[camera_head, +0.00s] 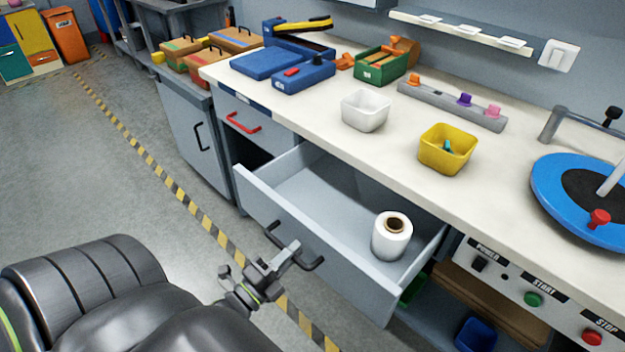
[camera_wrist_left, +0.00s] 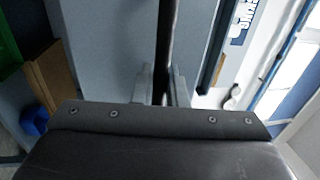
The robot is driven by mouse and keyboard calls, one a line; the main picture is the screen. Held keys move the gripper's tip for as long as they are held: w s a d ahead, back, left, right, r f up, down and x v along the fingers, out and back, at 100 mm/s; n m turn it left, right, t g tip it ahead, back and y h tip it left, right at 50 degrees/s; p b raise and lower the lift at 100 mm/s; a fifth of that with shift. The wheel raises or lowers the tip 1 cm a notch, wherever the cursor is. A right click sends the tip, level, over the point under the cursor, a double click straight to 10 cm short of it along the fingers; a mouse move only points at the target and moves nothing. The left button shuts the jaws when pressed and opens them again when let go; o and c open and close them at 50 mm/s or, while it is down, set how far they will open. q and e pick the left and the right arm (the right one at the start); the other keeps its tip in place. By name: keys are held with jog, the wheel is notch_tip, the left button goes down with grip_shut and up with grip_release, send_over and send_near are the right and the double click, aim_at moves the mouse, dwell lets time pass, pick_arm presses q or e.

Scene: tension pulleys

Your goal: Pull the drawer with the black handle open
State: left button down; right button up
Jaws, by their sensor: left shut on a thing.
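The grey drawer (camera_head: 345,265) with the black handle (camera_head: 311,265) stands pulled well out from under the workbench in the head view. A white roll (camera_head: 392,236) stands upright inside it. My left gripper (camera_head: 290,251) is at the drawer front, shut on the black handle. In the left wrist view the handle (camera_wrist_left: 168,40) runs as a dark bar between the two fingers of my left gripper (camera_wrist_left: 162,88), with the grey drawer front (camera_wrist_left: 110,60) behind it. My right gripper is not in view.
A drawer with a red handle (camera_head: 243,123) is shut at the left. On the workbench (camera_head: 390,150) stand a white bin (camera_head: 366,110), a yellow bin (camera_head: 447,149) and a blue wheel (camera_head: 560,200). The floor (camera_head: 120,185) in front is clear.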

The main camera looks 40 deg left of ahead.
pick_arm(q)
jog(key=v, duration=0.3)
jog(key=r+p+v, duration=0.1)
jog(key=v, duration=0.1)
jog(key=shift+s, duration=0.1)
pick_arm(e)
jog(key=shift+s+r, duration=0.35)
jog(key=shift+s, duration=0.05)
pick_arm(q)
jog(key=c, duration=1.5)
grip_release()
jog(key=shift+c, duration=0.2)
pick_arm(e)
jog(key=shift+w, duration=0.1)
